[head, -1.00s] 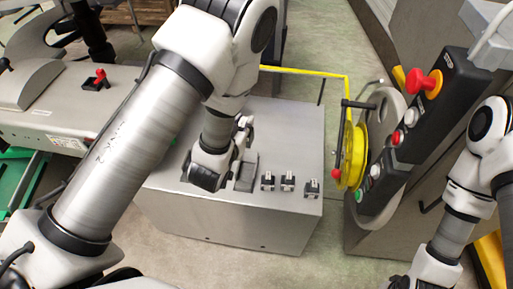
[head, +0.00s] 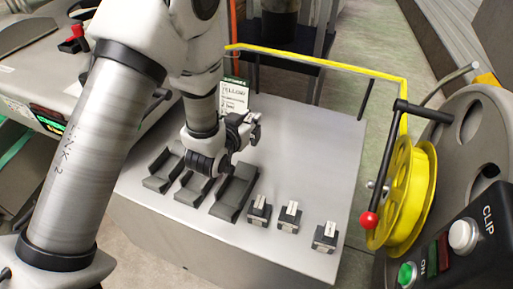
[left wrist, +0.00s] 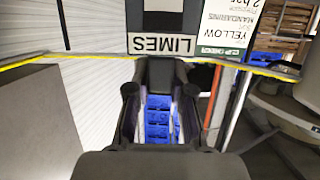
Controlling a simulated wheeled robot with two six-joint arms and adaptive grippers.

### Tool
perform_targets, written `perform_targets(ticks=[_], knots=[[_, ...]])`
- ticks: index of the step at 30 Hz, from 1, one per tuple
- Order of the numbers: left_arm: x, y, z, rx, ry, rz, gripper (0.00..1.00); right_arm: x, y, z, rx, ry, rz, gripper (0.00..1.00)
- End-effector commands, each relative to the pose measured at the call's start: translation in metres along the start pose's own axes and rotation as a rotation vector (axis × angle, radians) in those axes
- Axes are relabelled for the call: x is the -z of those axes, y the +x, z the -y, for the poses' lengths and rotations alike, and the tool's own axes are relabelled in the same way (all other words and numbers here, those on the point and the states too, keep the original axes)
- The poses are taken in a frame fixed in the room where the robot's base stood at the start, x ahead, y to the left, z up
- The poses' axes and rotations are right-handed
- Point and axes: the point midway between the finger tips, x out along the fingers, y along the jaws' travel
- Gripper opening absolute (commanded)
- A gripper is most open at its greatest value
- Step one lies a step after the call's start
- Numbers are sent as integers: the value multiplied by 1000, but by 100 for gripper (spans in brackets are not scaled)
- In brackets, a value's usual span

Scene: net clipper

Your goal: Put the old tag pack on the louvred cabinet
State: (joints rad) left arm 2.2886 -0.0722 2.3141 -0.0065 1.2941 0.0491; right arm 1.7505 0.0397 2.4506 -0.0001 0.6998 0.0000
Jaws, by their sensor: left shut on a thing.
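My left gripper (head: 246,130) is over the grey metal box, above the dark holders. In the left wrist view the gripper (left wrist: 160,90) is shut on a dark pack (left wrist: 162,72). In the head view the gripper mostly hides the pack. I cannot tell for sure which thing is the louvred cabinet; a pale slatted surface (left wrist: 100,112) shows at left in the wrist view. My right gripper is out of view.
The grey box (head: 310,150) carries dark open holders (head: 236,190) and three small black blocks (head: 289,216) with white labels. A "YELLOW" card (head: 233,98) stands behind the gripper. A yellow rail (head: 310,60), yellow reel (head: 408,195) and button panel (head: 455,250) are to the right.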

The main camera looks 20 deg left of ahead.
Motion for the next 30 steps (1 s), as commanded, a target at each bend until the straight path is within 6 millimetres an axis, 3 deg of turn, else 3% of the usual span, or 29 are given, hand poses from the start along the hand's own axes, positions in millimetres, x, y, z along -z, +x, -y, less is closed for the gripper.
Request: perform_targets(ticks=[10, 22, 23, 24, 30], knots=[[-59, 18, 0, 0, -1, 0, 0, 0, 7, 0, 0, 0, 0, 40], [-67, 21, 0, 1, 0, -2, 0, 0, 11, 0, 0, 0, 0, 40], [-66, 21, 0, 1, 0, -2, 32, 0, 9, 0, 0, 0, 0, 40], [-65, 21, 0, 1, 0, -2, 46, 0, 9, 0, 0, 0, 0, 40], [-65, 21, 0, 0, 0, -2, 47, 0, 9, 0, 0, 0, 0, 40]])
